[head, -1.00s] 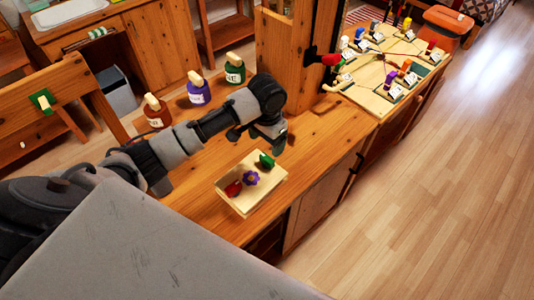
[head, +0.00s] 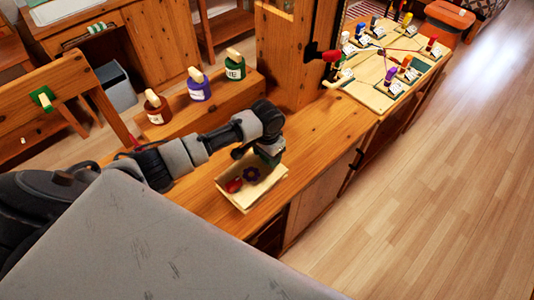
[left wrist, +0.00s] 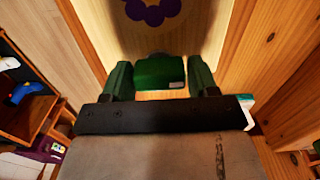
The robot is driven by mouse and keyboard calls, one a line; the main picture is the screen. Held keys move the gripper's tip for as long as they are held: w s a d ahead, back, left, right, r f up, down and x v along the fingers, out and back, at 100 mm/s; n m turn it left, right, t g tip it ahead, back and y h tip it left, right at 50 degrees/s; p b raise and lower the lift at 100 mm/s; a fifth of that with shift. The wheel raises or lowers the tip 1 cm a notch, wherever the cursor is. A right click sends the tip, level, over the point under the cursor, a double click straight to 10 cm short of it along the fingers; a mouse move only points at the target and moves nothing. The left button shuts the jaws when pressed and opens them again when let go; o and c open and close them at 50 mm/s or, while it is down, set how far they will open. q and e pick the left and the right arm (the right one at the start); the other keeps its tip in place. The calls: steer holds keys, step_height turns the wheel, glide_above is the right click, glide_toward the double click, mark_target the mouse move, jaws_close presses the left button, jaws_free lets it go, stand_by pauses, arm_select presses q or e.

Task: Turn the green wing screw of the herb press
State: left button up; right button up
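A shallow pale wooden box (head: 243,206), seemingly the herb press, sits on the wooden counter. In it show a red knob (head: 234,186) and a purple flower-shaped knob (head: 252,174). My left gripper (head: 268,158) is low over the box's far right end and hides the green screw in the head view. In the left wrist view, the green wing screw (left wrist: 160,72) lies between the two green fingers (left wrist: 160,82). The fingers flank it closely; whether they press on it cannot be told. The purple knob (left wrist: 152,10) is beyond. My right gripper is not in view.
Brown (head: 157,110), purple (head: 200,87) and green (head: 235,68) bottles stand on a raised wooden block behind my left arm. A wooden post (head: 288,50) rises behind the gripper. A board with several coloured pegs and cords (head: 378,98) lies at right.

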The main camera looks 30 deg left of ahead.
arm_select(q)
steer(key=c, duration=0.5)
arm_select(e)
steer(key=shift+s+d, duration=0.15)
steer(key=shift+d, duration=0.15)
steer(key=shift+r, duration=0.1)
arm_select(q)
steer(key=m+p, duration=0.2)
steer(key=m, duration=0.2)
steer(key=shift+r+p, duration=0.15)
steer(key=shift+p, duration=0.2)
steer(key=m+p, duration=0.1)
steer(key=m, duration=0.2)
steer(key=shift+m, duration=0.4)
steer(key=m, duration=0.2)
steer(key=shift+m+p, duration=0.3)
steer(key=shift+p, duration=0.05)
steer(key=m, duration=0.2)
steer(key=shift+m, duration=0.4)
steer(key=m, duration=0.4)
steer(key=shift+m, duration=0.3)
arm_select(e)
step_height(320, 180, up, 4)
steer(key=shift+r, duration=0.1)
